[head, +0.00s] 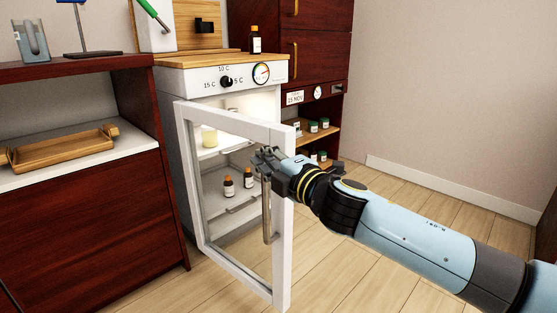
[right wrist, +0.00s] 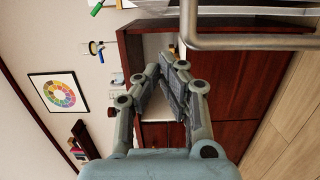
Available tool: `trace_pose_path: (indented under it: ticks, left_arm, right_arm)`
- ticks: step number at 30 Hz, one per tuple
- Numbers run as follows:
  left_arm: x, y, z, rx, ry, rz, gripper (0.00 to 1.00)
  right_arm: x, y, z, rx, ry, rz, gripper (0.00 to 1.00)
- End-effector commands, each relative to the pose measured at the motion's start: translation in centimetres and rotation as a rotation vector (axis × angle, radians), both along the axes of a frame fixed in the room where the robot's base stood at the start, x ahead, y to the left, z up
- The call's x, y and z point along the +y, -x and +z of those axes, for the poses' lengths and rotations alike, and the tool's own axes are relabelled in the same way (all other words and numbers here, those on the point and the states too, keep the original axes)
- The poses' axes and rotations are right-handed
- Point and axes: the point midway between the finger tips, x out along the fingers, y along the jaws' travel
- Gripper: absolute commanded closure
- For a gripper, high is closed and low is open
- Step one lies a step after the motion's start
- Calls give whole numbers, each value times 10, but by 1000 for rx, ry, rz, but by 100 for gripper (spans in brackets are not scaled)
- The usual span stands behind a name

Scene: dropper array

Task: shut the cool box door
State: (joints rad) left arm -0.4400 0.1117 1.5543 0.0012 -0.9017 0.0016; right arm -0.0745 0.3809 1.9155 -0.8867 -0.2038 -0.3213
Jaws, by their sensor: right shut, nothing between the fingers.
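The cool box (head: 222,77) is a white cabinet with a dial and a round gauge on its front. Its white-framed glass door (head: 283,250) stands wide open towards me, with a vertical metal handle (head: 267,212). My right gripper (head: 265,158) is shut and empty at the upper part of the door's free edge, near the handle's top; I cannot tell whether it touches. In the right wrist view the gripper (right wrist: 165,72) has its fingers together, with the handle (right wrist: 250,42) beyond them to the upper right. My left gripper is not in view.
Brown bottles (head: 229,187) stand on a shelf inside the cool box. Another bottle (head: 255,40) stands on its wooden top. A dark red counter (head: 90,230) with a wooden tray (head: 62,147) is at left. A red cabinet (head: 322,45) stands behind. The floor (head: 400,185) at right is clear.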

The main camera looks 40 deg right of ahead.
Motion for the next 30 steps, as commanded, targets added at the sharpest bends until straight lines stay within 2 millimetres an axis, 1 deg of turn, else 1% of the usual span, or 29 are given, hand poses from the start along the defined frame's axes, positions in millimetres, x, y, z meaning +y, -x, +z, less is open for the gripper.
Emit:
trace_pose_path:
  ticks: [1,4,5,7,15,21,30]
  left_arm:
    - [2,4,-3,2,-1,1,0]
    - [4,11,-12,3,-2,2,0]
    - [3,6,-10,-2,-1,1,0]
    - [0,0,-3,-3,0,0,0]
    - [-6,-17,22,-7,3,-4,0]
    - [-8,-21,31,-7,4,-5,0]
    - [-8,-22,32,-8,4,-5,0]
  right_arm:
    - [-1,-8,3,-3,-1,-3,100]
    - [-2,-21,3,-2,-1,-1,100]
    - [-6,-20,-1,1,4,1,100]
    - [-14,-20,-4,3,6,1,100]
    - [-35,-24,-3,3,4,0,100]
    - [-41,-25,-1,1,2,0,100]
    - [-41,-25,-1,1,1,-1,100]
